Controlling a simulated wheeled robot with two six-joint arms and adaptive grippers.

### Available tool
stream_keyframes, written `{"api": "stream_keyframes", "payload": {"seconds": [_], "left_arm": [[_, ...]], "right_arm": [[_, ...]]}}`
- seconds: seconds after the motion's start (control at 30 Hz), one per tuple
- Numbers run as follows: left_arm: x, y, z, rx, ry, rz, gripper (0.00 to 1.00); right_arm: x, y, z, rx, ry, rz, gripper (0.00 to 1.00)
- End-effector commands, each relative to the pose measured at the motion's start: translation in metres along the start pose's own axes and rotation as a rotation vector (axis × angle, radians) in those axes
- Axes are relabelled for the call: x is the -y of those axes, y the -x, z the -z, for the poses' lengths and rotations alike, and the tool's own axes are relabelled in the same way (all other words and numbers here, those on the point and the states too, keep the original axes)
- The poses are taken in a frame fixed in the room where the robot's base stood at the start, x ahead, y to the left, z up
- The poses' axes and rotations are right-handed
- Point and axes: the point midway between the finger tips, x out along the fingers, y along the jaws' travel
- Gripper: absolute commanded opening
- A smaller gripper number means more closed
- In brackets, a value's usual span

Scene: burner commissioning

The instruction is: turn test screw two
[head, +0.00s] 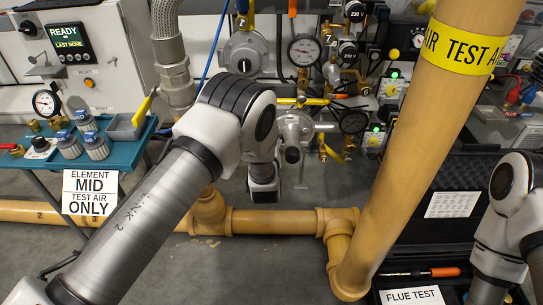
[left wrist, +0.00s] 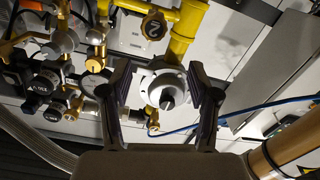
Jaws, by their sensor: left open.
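In the left wrist view my left gripper (left wrist: 163,78) is open, with its dark fingers apart and nothing between the pads. Beyond them, lined up between the fingers, is a pale round regulator body (left wrist: 163,88) with a dark centre. A small brass fitting (left wrist: 153,129) sits just below it. A brass cap with a dark marked face (left wrist: 153,25) sits above on the yellow pipe. I cannot tell for certain which part is test screw two. In the head view my left arm hides part of the panel, and the left fingers are not clear. My right gripper is out of view.
A thick tan pipe with a yellow AIR TEST band (head: 460,45) crosses the right side. Brass valves and black knobs (left wrist: 45,85) crowd the left of the wrist view. A blue hose (left wrist: 260,106) runs at right. A teal tray table (head: 120,158) stands left.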

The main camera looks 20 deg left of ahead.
Motion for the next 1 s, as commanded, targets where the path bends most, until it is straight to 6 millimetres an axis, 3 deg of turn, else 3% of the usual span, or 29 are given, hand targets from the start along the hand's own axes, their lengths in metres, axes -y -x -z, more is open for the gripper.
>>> {"api": "stream_keyframes", "payload": {"seconds": [0.03, 0.1, 0.27, 0.63, 0.93, 0.97, 1.0], "left_arm": [[0.000, -0.004, -0.024, -0.017, 0.006, -0.009, 0.61], [-0.004, -0.005, -0.025, -0.031, 0.011, -0.017, 0.61], [-0.007, -0.014, -0.022, -0.038, 0.014, -0.019, 0.61], [-0.007, -0.077, -0.021, -0.035, 0.013, -0.019, 0.61], [-0.008, -0.084, -0.018, -0.032, 0.010, -0.019, 0.61], [-0.008, -0.084, -0.018, -0.032, 0.010, -0.019, 0.54], [-0.008, -0.084, -0.018, -0.032, 0.010, -0.019, 0.40]], "right_arm": [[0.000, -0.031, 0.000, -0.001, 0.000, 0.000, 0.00], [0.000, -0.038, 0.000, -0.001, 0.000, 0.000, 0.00], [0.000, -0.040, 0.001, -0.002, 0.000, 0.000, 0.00], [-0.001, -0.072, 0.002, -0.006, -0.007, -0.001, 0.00], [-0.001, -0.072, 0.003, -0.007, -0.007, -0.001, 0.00], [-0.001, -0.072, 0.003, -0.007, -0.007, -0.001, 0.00], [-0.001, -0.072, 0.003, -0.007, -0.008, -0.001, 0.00]]}}
